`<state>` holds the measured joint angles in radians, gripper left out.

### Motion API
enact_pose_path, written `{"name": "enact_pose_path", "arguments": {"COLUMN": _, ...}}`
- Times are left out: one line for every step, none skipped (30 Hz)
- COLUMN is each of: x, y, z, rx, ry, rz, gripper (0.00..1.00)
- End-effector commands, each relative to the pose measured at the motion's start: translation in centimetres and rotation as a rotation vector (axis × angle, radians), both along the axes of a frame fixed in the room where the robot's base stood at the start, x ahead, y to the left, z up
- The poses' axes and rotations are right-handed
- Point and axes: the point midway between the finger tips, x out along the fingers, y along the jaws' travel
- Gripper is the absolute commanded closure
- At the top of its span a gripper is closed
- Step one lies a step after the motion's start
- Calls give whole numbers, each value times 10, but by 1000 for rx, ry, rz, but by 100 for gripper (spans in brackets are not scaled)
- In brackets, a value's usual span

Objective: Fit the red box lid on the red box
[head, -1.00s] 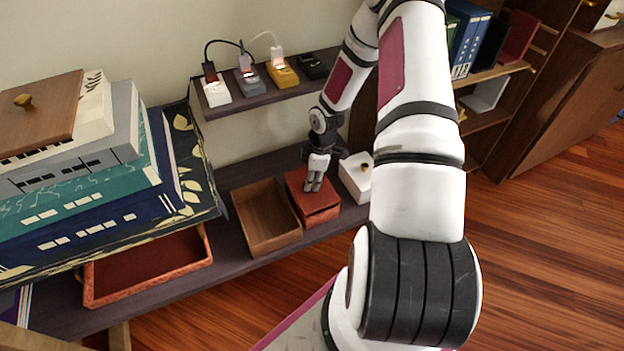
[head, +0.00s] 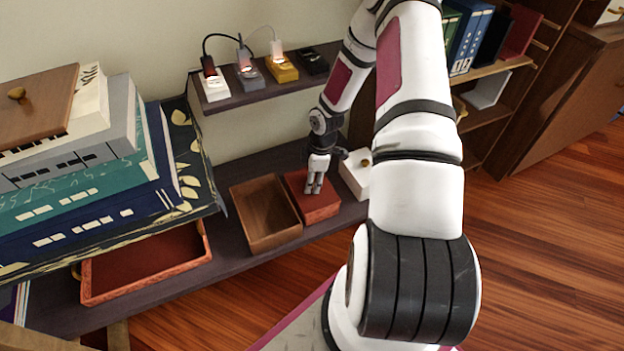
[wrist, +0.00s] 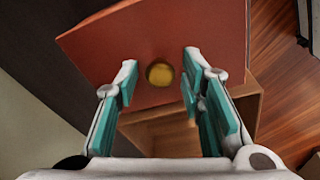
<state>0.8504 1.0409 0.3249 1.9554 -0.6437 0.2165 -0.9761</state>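The red box (head: 321,209) stands on the lower shelf between the brown box and the white box. The red box lid (wrist: 200,35) lies on top of it and looks level and flush in the head view. Its gold knob (wrist: 160,74) shows in the wrist view. My gripper (head: 314,186) is above the lid, pointing down. In the wrist view my gripper (wrist: 161,70) is open, with a finger on either side of the knob and a gap on both sides. The box's walls are hidden in the wrist view.
An open brown box (head: 266,240) stands close on the left, and a white box (head: 354,174) close on the right. A small shelf (head: 262,92) with plugged-in devices is above. A book stack (head: 80,200) and an open red tray (head: 145,292) are at left.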

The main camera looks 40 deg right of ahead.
Motion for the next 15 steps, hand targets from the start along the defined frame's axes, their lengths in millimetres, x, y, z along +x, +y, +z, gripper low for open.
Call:
{"name": "enact_pose_path", "arguments": {"x": 0, "y": 0, "z": 0, "rx": 0, "ry": 0, "rz": 0, "gripper": 56}}
{"name": "enact_pose_path", "arguments": {"x": 0, "y": 0, "z": 0, "rx": 0, "ry": 0, "rz": 0, "gripper": 56}}
{"name": "enact_pose_path", "arguments": {"x": 0, "y": 0, "z": 0, "rx": 0, "ry": 0, "rz": 0, "gripper": 56}}
{"name": "enact_pose_path", "arguments": {"x": 0, "y": 0, "z": 0, "rx": 0, "ry": 0, "rz": 0, "gripper": 56}}
{"name": "enact_pose_path", "arguments": {"x": 0, "y": 0, "z": 0, "rx": 0, "ry": 0, "rz": 0, "gripper": 56}}
{"name": "enact_pose_path", "arguments": {"x": 0, "y": 0, "z": 0, "rx": 0, "ry": 0, "rz": 0, "gripper": 56}}
{"name": "enact_pose_path", "arguments": {"x": 0, "y": 0, "z": 0, "rx": 1, "ry": 1, "rz": 0, "gripper": 56}}
{"name": "enact_pose_path", "arguments": {"x": 0, "y": 0, "z": 0, "rx": 1, "ry": 1, "rz": 0, "gripper": 56}}
{"name": "enact_pose_path", "arguments": {"x": 0, "y": 0, "z": 1, "rx": 0, "ry": 0, "rz": 0, "gripper": 56}}
{"name": "enact_pose_path", "arguments": {"x": 0, "y": 0, "z": 2, "rx": 0, "ry": 0, "rz": 0, "gripper": 56}}
{"name": "enact_pose_path", "arguments": {"x": 0, "y": -1, "z": 3, "rx": 0, "ry": 0, "rz": 0, "gripper": 56}}
{"name": "enact_pose_path", "arguments": {"x": 0, "y": -1, "z": 6, "rx": 0, "ry": 0, "rz": 0, "gripper": 56}}
{"name": "enact_pose_path", "arguments": {"x": -1, "y": -1, "z": 10, "rx": -1, "ry": -1, "rz": 0, "gripper": 56}}
{"name": "enact_pose_path", "arguments": {"x": -1, "y": -2, "z": 14, "rx": -1, "ry": -1, "rz": 0, "gripper": 56}}
{"name": "enact_pose_path", "arguments": {"x": -1, "y": -3, "z": 19, "rx": 0, "ry": -2, "rz": 0, "gripper": 56}}
